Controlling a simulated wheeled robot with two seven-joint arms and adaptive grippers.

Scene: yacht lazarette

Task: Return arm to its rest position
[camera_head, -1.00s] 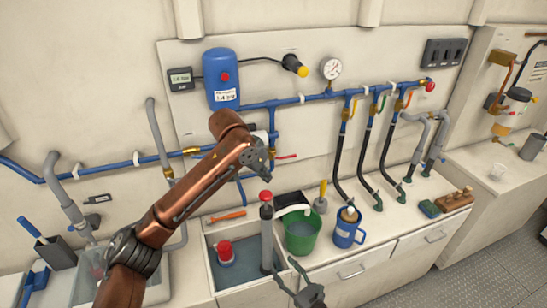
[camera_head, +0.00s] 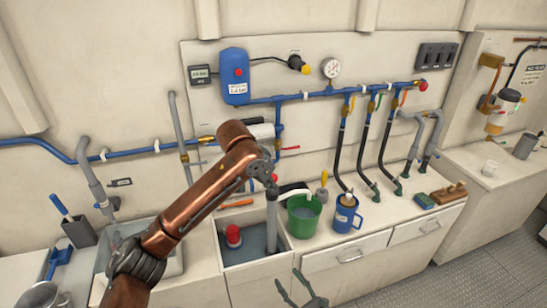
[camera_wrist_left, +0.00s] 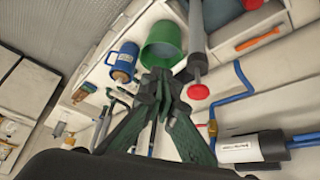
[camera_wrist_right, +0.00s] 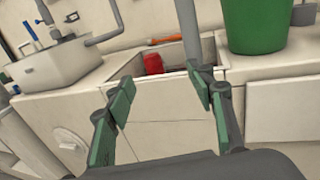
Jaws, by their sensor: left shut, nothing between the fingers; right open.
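My left gripper (camera_head: 266,176) is at the end of the copper arm. It is empty, with its fingers together, in front of the wall and close to the top of the grey hand pump (camera_head: 272,225) in the picture. In the left wrist view its shut fingertips (camera_wrist_left: 156,85) overlap the green bucket (camera_wrist_left: 163,42), with the pump and its red knob (camera_wrist_left: 197,91) beside them. My right gripper (camera_head: 302,292) is at the bottom edge of the head view, in front of the counter. The right wrist view shows its fingers (camera_wrist_right: 161,91) spread and empty, facing the counter front.
The pump and a red-topped item (camera_head: 233,236) are in the open counter well (camera_head: 250,267). The green bucket (camera_head: 303,219) and blue mug (camera_head: 345,214) stand right of it. Blue pipes (camera_head: 300,98) and black hoses (camera_head: 365,147) line the wall. Floor at lower right is clear.

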